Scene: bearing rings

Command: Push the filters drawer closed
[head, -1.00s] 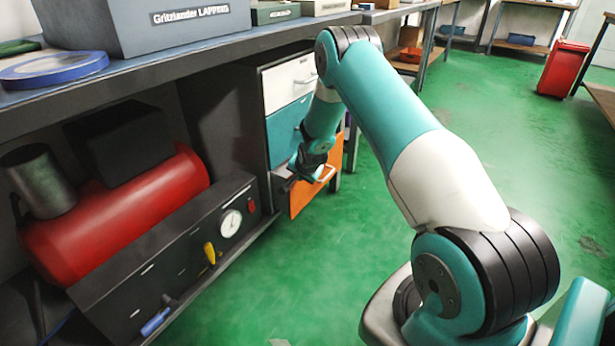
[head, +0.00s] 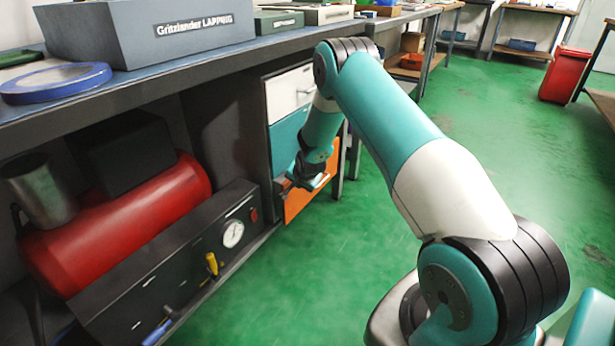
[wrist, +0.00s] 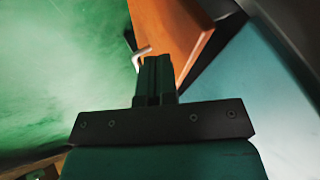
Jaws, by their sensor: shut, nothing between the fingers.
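A cabinet under the bench has a white drawer (head: 288,92), a teal drawer (head: 286,142) and an orange drawer (head: 305,200) at the bottom. I cannot read a filters label on any of them. The orange drawer front stands out from the fronts above it, so it is partly open. In the wrist view its orange panel (wrist: 178,35) shows with a pale bar handle (wrist: 141,56). My gripper (wrist: 157,60) is shut and empty, its tips at the panel beside the handle. I cannot tell whether they touch. In the head view my gripper (head: 308,184) partly hides the orange front.
A red compressor (head: 120,220) and a dark panel with a gauge (head: 232,234) sit under the bench, left of the cabinet. A bench leg (head: 354,155) stands just right of the drawers.

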